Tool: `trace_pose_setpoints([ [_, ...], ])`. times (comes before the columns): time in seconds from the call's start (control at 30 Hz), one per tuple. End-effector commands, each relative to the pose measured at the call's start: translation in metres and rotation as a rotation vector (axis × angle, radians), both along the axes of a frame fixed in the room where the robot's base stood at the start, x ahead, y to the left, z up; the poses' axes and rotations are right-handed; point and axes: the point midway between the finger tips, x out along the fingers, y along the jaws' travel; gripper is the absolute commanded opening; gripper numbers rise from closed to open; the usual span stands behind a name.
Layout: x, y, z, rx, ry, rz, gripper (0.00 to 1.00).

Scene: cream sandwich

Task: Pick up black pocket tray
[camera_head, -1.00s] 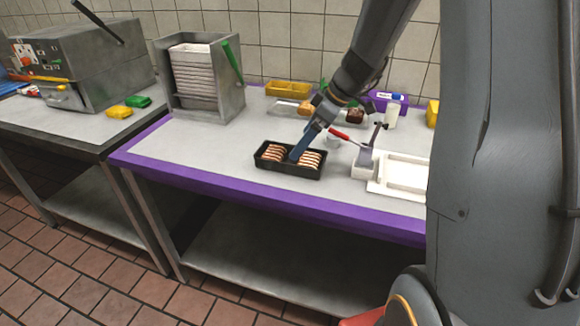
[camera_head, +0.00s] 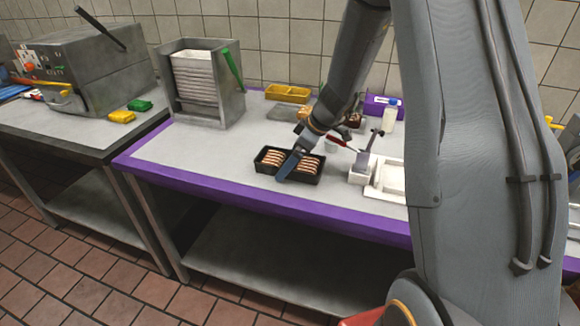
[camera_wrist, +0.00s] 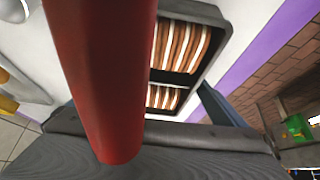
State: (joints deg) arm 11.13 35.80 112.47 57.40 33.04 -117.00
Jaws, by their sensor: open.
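The black pocket tray (camera_head: 305,180) lies flat on the table near its purple front edge. It holds two groups of striped, cream-and-brown pieces (camera_head: 308,164). In the wrist view, the tray (camera_wrist: 175,77) is at the upper middle, its left side hidden by a red bar-like part. My gripper (camera_head: 285,172) is open and points down at the tray's near long side, overlapping its middle. One dark blue finger shows beside the tray's lower right corner in the wrist view; the other is hidden. I cannot tell whether a finger touches the tray.
A red-handled tool (camera_head: 340,142) and a white tray (camera_head: 385,191) are to the right. A metal rack (camera_head: 201,82) stands at the back left. A yellow tray (camera_head: 288,93) and small containers stand behind. The table left of the black tray is clear.

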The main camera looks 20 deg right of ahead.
Motion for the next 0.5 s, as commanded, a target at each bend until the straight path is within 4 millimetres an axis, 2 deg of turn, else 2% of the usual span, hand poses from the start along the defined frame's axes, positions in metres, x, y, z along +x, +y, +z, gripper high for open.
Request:
trace_pose_setpoints([
  [0.07,0.0000,0.0000,0.0001,0.000,0.000,0.000,0.96],
  [0.33,0.0000,0.0000,0.0004,0.000,0.000,0.000,0.53],
  [0.5,0.0002,0.0000,0.0006,0.000,-0.001,0.000,0.53],
])
